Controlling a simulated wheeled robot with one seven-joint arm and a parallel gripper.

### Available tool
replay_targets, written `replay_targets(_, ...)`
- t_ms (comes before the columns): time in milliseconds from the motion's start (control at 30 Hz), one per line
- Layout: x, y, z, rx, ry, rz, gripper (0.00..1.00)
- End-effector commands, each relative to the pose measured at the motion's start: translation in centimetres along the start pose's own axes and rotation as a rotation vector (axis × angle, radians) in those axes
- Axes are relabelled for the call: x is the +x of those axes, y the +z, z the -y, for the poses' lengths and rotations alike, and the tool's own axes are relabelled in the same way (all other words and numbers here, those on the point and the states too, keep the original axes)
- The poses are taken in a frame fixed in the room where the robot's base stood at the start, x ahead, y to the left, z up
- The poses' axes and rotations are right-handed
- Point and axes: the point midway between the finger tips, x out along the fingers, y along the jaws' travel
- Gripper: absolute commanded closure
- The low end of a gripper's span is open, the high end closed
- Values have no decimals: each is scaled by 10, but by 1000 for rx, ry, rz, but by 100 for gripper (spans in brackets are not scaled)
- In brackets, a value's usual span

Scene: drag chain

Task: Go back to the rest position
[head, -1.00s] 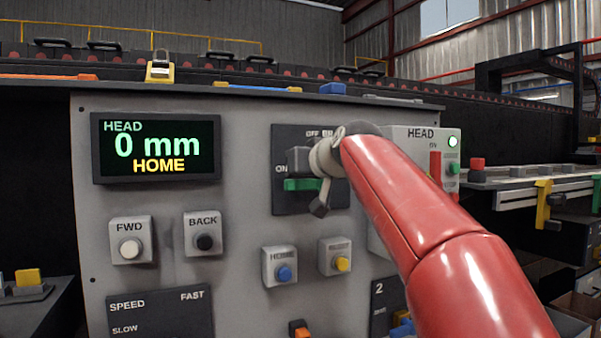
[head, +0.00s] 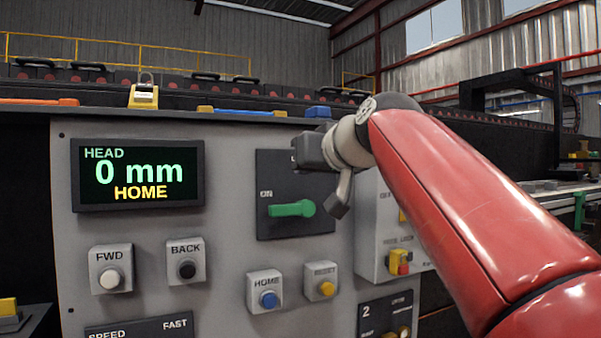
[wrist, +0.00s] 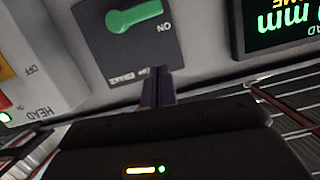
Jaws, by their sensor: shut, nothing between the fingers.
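My gripper (wrist: 158,88) shows in the wrist view with its two dark fingers pressed together and nothing between them. In the head view the end of my red arm is raised in front of the grey control panel (head: 225,150), right of its middle. The green rotary handle (head: 292,208) lies level, by the ON mark, on a dark plate. My wrist covers the plate's upper right part. In the wrist view the green handle (wrist: 135,16) is apart from the fingertips. The display (head: 138,174) reads HEAD 0 mm HOME.
Below the display are the FWD (head: 110,270) and BACK (head: 187,262) buttons. The blue HOME button (head: 267,291) and yellow RESET button (head: 322,282) sit lower. A yellow padlock (head: 144,94) stands on the panel's top edge. A grey box (head: 372,235) is beside my arm.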

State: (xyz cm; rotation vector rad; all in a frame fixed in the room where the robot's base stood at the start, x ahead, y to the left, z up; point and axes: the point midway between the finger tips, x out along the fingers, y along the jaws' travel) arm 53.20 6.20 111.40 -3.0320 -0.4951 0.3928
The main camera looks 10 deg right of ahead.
Motion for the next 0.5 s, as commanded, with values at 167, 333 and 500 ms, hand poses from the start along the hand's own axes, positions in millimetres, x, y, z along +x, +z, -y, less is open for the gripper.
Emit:
replay_targets(167,0,0,0,0,0,1,100)
replay_targets(333,0,0,0,0,0,1,100)
replay_targets(500,-1,9,-1,6,6,20,100)
